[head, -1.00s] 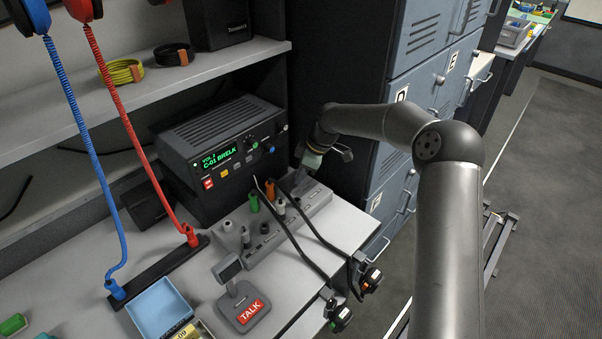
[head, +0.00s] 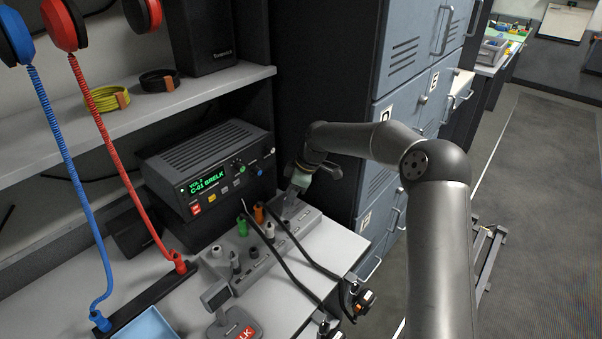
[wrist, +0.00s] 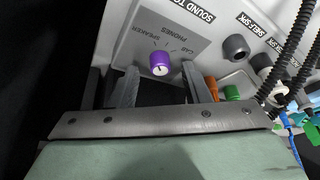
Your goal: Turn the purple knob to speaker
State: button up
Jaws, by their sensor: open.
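The purple knob (wrist: 159,64) shows in the wrist view on a light grey panel plate. Upside-down labels around it read SPEAKER, CAB and PHONES. A small pale mark shows on its face, but I cannot tell which label it points at. My gripper (wrist: 159,74) is open, with one finger on each side of the knob in the picture. Gaps show on both sides, and I see no contact. In the head view my gripper (head: 296,190) is over the far right end of the grey panel, and I cannot make out the knob there.
A black radio (head: 208,170) with a green display stands behind the panel. Green (head: 242,228) and orange (head: 259,213) plugs and two black cables are left of my gripper. Blue-grey lockers (head: 400,110) rise at the right. A talk microphone (head: 225,325) stands in front.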

jog(key=v, duration=1.6)
jog(key=shift+b, duration=0.35)
jog(key=shift+s+r, duration=0.1)
jog(key=shift+r, duration=0.05)
jog(key=s+d+f+m+h, duration=0.1)
jog(key=s+m, duration=0.4)
jog(key=s, duration=0.8)
jog(key=s+d+f+m+h, duration=0.2)
jog(key=s+d+f+m, duration=0.2)
jog(key=s, duration=0.9)
jog(key=s+d+f+m+h, duration=0.1)
jog(key=s+d+m, duration=0.4)
jog(key=s, duration=0.9)
jog(key=shift+d+f+m, duration=0.4)
jog(key=shift+f+m, duration=0.25)
jog(key=shift+m, duration=0.55)
